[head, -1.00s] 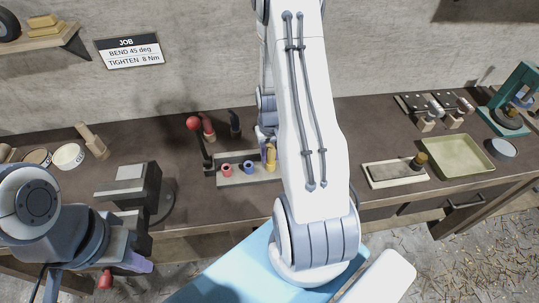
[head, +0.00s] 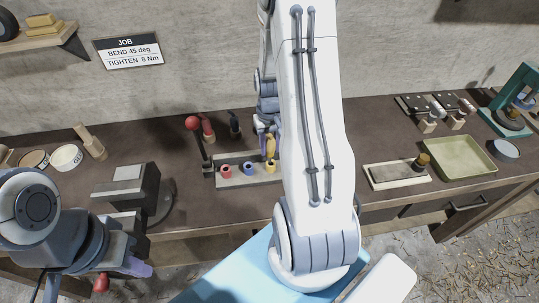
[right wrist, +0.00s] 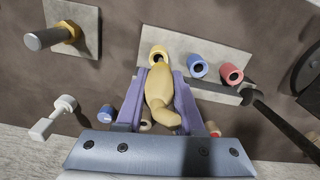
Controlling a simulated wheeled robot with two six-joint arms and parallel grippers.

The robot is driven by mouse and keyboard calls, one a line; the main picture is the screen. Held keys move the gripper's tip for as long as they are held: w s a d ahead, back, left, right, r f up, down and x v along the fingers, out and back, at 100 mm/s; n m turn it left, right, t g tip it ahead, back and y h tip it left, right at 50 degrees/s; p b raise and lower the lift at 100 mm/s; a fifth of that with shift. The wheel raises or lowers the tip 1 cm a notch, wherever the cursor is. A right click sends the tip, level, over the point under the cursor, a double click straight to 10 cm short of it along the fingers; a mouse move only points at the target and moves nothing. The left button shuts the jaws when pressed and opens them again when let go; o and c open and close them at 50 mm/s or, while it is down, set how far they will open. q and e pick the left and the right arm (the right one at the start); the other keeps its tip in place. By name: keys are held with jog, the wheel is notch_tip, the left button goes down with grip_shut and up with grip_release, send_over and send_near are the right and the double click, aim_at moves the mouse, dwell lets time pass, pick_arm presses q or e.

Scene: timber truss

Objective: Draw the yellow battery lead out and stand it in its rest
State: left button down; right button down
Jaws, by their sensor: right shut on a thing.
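The yellow battery lead (head: 270,147) is held in my right gripper (head: 267,131), above the yellow socket (head: 270,167) on the grey terminal block (head: 240,181). In the right wrist view the lead (right wrist: 162,97) lies between the purple fingers of the gripper (right wrist: 168,80). The yellow socket (right wrist: 158,54) shows just beyond it with its mouth visible, so the lead looks out of it. The lead's lower tip is hard to make out. My left gripper (head: 138,266) hangs at the lower left, with its fingers mostly hidden. I cannot tell which holder is the yellow lead's rest.
Blue (head: 248,168) and red (head: 226,171) sockets sit beside the yellow one. A red-handled (head: 208,127) and a dark lead (head: 235,124) stand behind. A vise (head: 130,187) stands left; a green tray (head: 459,158) lies right.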

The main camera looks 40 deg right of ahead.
jog(key=s+d+r+b, duration=0.2)
jog(key=s+r, duration=0.4)
jog(key=s, duration=0.5)
jog(key=shift+s+d+r, duration=0.2)
jog(key=shift+s+r, duration=0.05)
jog(key=shift+r, duration=0.05)
jog(key=c, duration=1.5)
grip_release()
grip_shut()
